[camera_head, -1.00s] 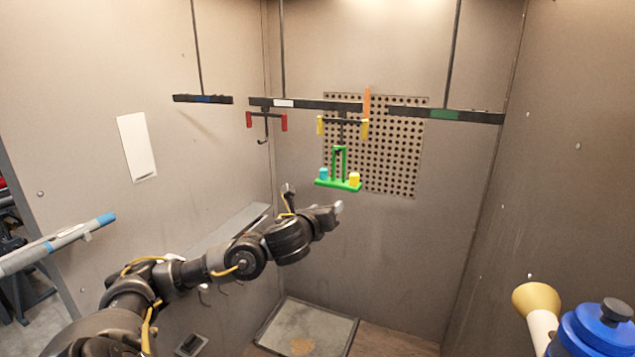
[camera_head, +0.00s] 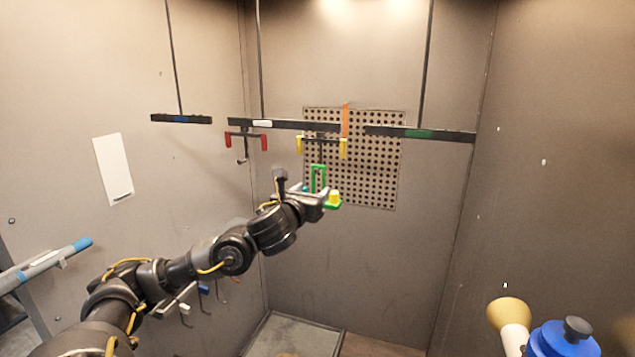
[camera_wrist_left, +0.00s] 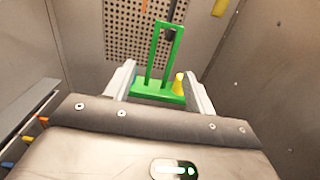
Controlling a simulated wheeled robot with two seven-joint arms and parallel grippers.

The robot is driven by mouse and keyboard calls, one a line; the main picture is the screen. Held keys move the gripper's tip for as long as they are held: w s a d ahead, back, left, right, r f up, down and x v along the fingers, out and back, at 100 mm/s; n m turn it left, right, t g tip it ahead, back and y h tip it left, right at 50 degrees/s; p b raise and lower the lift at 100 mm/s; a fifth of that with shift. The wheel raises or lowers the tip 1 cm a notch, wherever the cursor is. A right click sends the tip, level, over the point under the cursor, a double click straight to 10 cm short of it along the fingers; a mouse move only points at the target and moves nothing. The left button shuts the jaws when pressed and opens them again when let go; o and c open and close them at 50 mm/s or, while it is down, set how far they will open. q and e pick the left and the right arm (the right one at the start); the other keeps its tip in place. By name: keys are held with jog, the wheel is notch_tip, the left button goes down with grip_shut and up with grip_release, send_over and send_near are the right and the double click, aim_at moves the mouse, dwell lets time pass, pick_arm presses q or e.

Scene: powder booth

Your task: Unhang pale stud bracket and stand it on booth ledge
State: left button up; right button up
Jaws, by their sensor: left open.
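A green bracket (camera_head: 318,176) with an upright loop frame and a flat base hangs from the hook of the yellow-ended hanger (camera_head: 321,144). A yellow stud (camera_head: 334,196) stands on its base; the cyan stud is mostly hidden behind my gripper. I see no pale bracket. My left gripper (camera_head: 304,192) is open at the bracket, partly covering its base. In the left wrist view the bracket (camera_wrist_left: 163,58) stands between the spread fingers (camera_wrist_left: 160,88), its base just beyond them; contact cannot be told. A grey ledge (camera_wrist_left: 36,98) shows at the left there. My right gripper is not in view.
A red-ended hanger (camera_head: 245,140) hangs empty to the left, under the dark rail (camera_head: 285,124). Further rails hang left (camera_head: 181,119) and right (camera_head: 420,133). A blue canister (camera_head: 562,340) and cream cone (camera_head: 508,314) stand at lower right.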

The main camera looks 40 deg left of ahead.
pick_arm(q)
jog(key=shift+b+x, duration=0.4)
jog(key=shift+x, duration=2.3)
jog(key=shift+c, duration=0.2)
grip_shut()
jog(key=c, duration=0.7)
grip_release()
jog(key=shift+r, duration=0.1)
grip_shut()
